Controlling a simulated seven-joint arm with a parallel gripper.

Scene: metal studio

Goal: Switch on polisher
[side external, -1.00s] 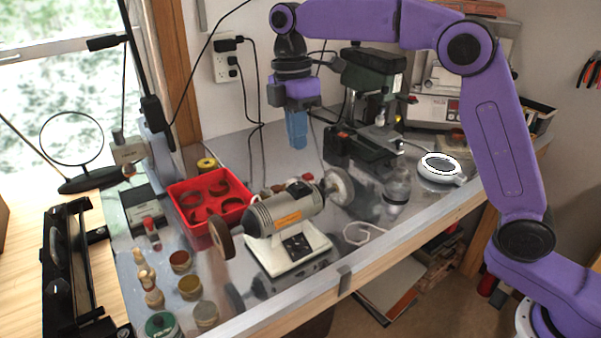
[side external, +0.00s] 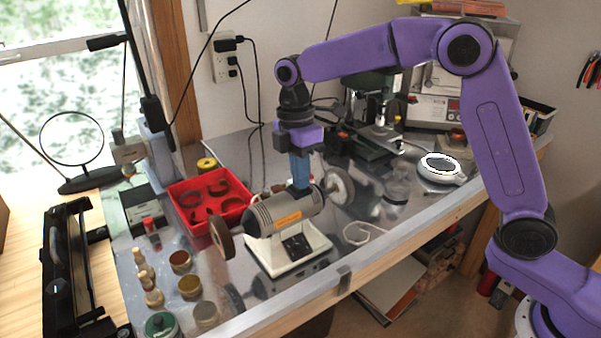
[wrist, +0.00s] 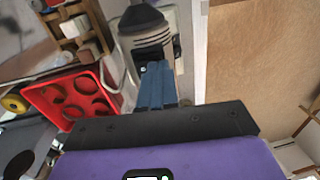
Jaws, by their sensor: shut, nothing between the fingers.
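The polisher (side external: 284,208) is a grey cylindrical motor with an orange label on a white base (side external: 318,241), with a wheel at each end. A black switch panel (side external: 297,246) sits on the base's front. My gripper (side external: 302,186) has blue fingers, shut and empty, pointing down just above or behind the motor's upper right part; contact cannot be told. In the wrist view, my fingertips (wrist: 155,66) overlap the polisher (wrist: 148,32), hiding part of it, and a dark patch lies beside them. I cannot make out the switch there.
A red tray (side external: 185,186) with round compartments stands left of the polisher. Small jars and bottles (side external: 189,286) stand at the front left. A green drill press (side external: 372,146) stands behind. A white ring-shaped device (side external: 440,168) is at the right. The bench's front edge is close to the polisher.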

